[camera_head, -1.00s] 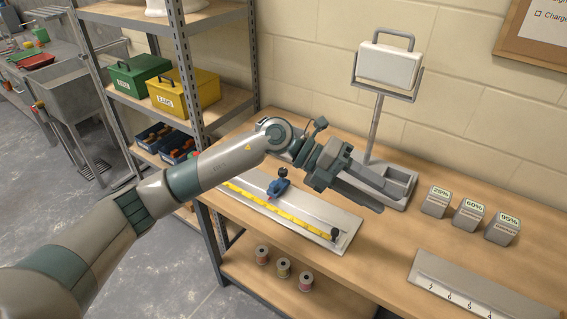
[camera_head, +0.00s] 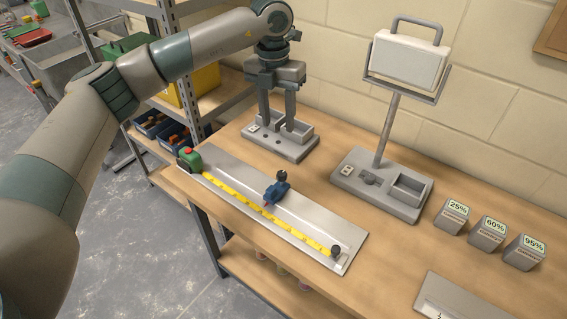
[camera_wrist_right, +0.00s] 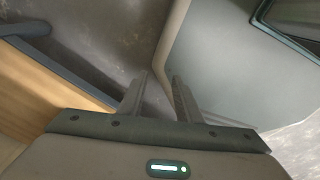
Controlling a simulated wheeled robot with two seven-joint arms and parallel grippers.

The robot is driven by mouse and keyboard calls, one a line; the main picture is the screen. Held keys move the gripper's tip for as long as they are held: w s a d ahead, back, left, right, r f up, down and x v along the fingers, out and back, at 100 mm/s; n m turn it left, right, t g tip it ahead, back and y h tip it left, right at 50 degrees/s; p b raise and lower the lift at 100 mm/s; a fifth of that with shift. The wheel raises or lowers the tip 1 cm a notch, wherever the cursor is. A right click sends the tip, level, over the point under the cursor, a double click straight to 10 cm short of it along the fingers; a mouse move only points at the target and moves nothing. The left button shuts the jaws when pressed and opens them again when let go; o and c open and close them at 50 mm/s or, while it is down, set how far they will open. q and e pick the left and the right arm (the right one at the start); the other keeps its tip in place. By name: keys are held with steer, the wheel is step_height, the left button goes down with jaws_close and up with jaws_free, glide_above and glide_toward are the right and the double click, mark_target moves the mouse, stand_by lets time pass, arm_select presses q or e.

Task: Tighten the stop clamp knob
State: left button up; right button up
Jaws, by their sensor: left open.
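The stop clamp is a small blue block (camera_head: 274,192) on a pale metal rail plate, with a dark knob (camera_head: 282,176) on top. A yellow tape (camera_head: 240,195) runs along the plate beside the clamp. My left gripper (camera_head: 277,123) is open, pointing down, behind the plate and up-left of the clamp in the head view. It is clear of the knob, with its fingers in front of a grey base with a tray. My right gripper (camera_wrist_right: 159,76) shows in the right wrist view with its fingers apart and nothing between them.
A lamp-like stand (camera_head: 385,125) rises behind the clamp to the right. Several percent-marked grey blocks (camera_head: 487,232) stand at the right. A green tape case (camera_head: 189,157) sits at the plate's left end, a dark end knob (camera_head: 335,251) at its right end.

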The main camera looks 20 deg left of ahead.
arm_select(q)
steer(key=p, duration=0.8)
glide_toward(282, 172)
steer(key=f, duration=0.7)
steer(key=shift+d+f, duration=0.2)
steer(key=shift+s+f, duration=0.1)
steer(key=shift+f, duration=0.4)
arm_select(e)
step_height(282, 172, up, 8)
steer(key=s, duration=0.1)
steer(key=shift+s+f, duration=0.2)
steer(key=shift+s, duration=0.1)
arm_select(q)
jaws_close()
arm_select(e)
steer(key=shift+a+f, duration=0.1)
steer(key=shift+a, duration=0.1)
